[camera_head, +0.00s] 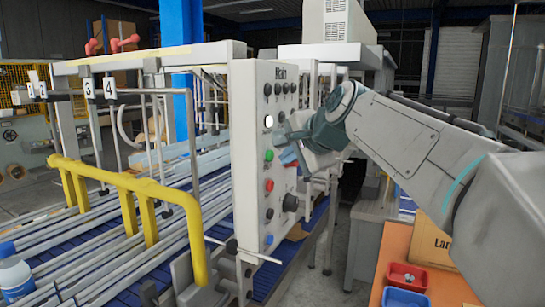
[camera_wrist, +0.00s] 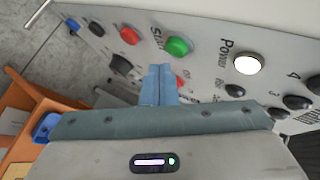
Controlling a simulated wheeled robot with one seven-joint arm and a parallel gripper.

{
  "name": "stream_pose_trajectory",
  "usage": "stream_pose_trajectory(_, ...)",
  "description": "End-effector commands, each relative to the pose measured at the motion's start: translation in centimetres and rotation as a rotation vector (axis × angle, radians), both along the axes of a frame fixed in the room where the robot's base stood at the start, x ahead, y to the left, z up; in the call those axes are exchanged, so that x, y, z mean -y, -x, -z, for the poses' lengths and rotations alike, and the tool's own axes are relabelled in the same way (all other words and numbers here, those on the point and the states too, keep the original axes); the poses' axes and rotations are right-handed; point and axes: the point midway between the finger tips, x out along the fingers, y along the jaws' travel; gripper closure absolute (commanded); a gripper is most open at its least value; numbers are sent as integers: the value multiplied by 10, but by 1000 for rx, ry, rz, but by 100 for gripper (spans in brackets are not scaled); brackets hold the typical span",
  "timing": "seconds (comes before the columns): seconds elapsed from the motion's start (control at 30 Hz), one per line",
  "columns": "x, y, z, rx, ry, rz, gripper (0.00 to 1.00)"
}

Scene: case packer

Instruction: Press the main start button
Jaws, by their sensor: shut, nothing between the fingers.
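The green button (camera_head: 269,156) is on the front of a grey control panel (camera_head: 250,150) headed "Main". In the wrist view the green button (camera_wrist: 177,46) has a partly readable label beside it that looks like "Start". My gripper (camera_head: 288,157) is shut and empty, its pale blue fingers just right of the green button in the head view. In the wrist view my gripper's fingertips (camera_wrist: 160,67) point at the panel, just below and left of the green button. A gap seems to remain, but its size is unclear.
A white lit button (camera_wrist: 246,64) labelled "Power" is right of the green one. A red button (camera_wrist: 130,36) is to its left. Black knobs (camera_wrist: 298,102) fill the panel's other end. A yellow rail (camera_head: 130,190) and conveyor stand left of the panel. An orange table (camera_head: 393,250) is at lower right.

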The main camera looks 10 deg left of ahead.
Motion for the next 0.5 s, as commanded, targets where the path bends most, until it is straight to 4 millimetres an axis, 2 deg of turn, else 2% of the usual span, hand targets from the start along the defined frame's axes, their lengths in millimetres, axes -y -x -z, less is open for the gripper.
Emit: stream_pose_trajectory(0.5,-6,-2,-1,0,0,0,100)
